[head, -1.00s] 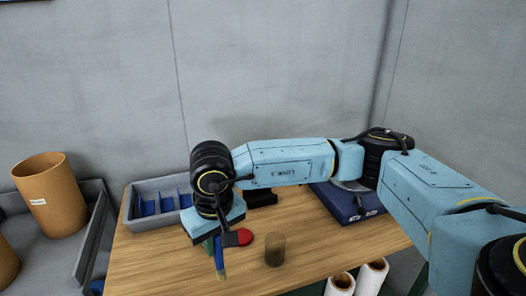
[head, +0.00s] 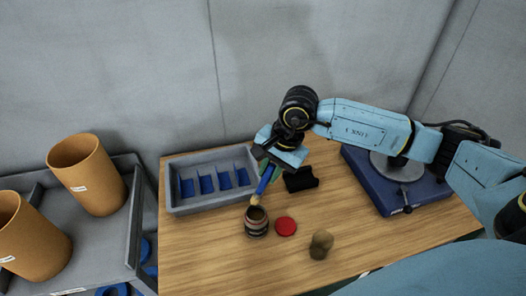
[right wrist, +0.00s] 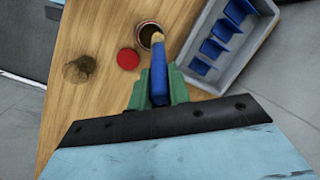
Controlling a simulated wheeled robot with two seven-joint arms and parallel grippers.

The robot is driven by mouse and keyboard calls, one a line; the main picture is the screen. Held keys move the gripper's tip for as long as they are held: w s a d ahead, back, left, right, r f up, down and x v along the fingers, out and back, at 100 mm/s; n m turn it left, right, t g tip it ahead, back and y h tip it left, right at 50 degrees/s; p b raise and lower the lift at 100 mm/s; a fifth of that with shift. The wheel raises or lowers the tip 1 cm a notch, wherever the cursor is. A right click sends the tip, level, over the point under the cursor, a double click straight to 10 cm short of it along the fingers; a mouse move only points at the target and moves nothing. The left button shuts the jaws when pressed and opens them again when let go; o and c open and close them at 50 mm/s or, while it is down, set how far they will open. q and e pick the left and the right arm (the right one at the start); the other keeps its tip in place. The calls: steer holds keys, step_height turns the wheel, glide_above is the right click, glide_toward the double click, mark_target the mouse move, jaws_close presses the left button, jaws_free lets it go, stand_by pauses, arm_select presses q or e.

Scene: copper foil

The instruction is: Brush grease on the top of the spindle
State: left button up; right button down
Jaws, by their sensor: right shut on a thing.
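My right gripper (head: 272,166) is shut on a blue-handled brush (head: 264,181), also seen in the right wrist view (right wrist: 159,75) between its green fingers. The brush's pale tip points down at the mouth of a dark open jar (head: 257,228). In the right wrist view the tip overlaps the jar's opening (right wrist: 148,32); I cannot tell whether it touches the contents. A red lid (head: 286,227) lies right of the jar. A blue base (head: 408,190) with a round grey plate stands at the table's right, partly hidden by my right arm; I cannot clearly make out the spindle.
A grey tray (head: 177,209) with blue dividers stands behind the jar. A black block (head: 302,179) sits behind the lid, and a small brownish object (head: 321,244) stands near the front. Orange bins (head: 88,175) stand left. The wooden table's front left is clear.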

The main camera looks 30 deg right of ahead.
mark_target(256, 197)
steer(key=shift+s+f+b, duration=0.2)
steer(key=shift+f+b, duration=0.15)
steer(key=shift+f, duration=0.65)
arm_select(q)
steer(key=shift+s+a+f+b, duration=0.1)
steer(key=shift+s+f+b, duration=0.3)
steer(key=shift+f, duration=0.25)
steer(key=shift+s+f+b, duration=0.3)
steer(key=shift+f+b, duration=0.2)
steer(key=shift+f, duration=0.1)
arm_select(e)
step_height(256, 197, down, 4)
steer(key=shift+r, duration=0.1)
arm_select(q)
steer(key=shift+s+f, duration=0.1)
steer(key=shift+s, duration=0.15)
steer(key=shift+f+b, duration=0.55)
steer(key=shift+b, duration=0.1)
arm_select(e)
steer(key=shift+f, duration=0.6)
arm_select(q)
steer(key=shift+f+b, duration=0.3)
steer(key=shift+f, duration=0.05)
arm_select(e)
steer(key=shift+f, duration=0.15)
